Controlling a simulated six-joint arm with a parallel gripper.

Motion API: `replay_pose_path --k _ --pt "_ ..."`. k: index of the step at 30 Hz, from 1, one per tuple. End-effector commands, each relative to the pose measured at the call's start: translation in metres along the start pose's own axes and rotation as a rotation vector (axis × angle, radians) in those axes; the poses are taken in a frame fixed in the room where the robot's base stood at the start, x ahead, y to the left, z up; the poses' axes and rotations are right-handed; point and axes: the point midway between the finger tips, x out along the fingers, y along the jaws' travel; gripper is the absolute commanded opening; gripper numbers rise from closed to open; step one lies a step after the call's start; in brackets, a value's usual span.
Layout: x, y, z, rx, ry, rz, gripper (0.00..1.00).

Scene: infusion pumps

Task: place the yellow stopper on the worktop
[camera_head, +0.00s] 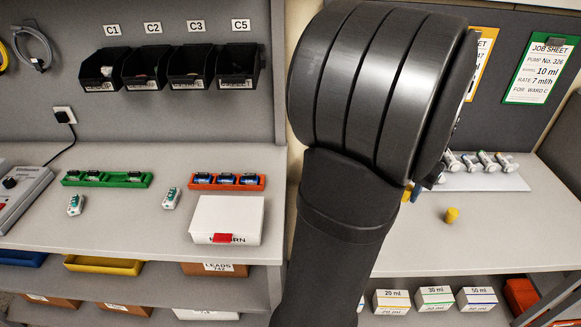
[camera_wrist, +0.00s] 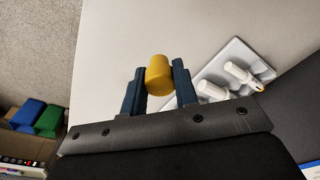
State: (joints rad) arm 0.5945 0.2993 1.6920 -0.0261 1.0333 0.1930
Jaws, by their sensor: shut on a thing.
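A yellow stopper (camera_wrist: 159,74) sits between the two dark blue fingers of my gripper (camera_wrist: 159,88) in the wrist view, and the fingers are shut on it. In the head view my gripper (camera_head: 412,192) is mostly hidden behind my arm, and only a small part of the held yellow stopper (camera_head: 406,193) shows beside a blue finger. A separate yellow piece (camera_head: 452,214) stands on the right worktop (camera_head: 500,232), to the right of and nearer than my gripper. I cannot tell the exact gap between the held stopper and the worktop.
A white tray (camera_head: 483,180) with several syringes lies behind and right of my gripper; it also shows in the wrist view (camera_wrist: 238,62). Boxes stand on the shelf below, including a green-marked one (camera_head: 435,299). The worktop's front right is clear.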

Motion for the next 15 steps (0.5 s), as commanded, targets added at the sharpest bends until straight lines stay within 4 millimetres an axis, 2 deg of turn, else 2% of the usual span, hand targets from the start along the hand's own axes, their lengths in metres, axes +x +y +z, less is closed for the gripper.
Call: replay_pose_path --k 1,8,15 --pt "-0.001 -0.021 0.002 -0.038 -0.001 -0.004 0.06" --pt "-0.005 -0.107 0.021 -0.184 -0.002 -0.021 0.06" --pt "-0.012 -0.192 0.056 -0.334 0.0 -0.039 0.06"
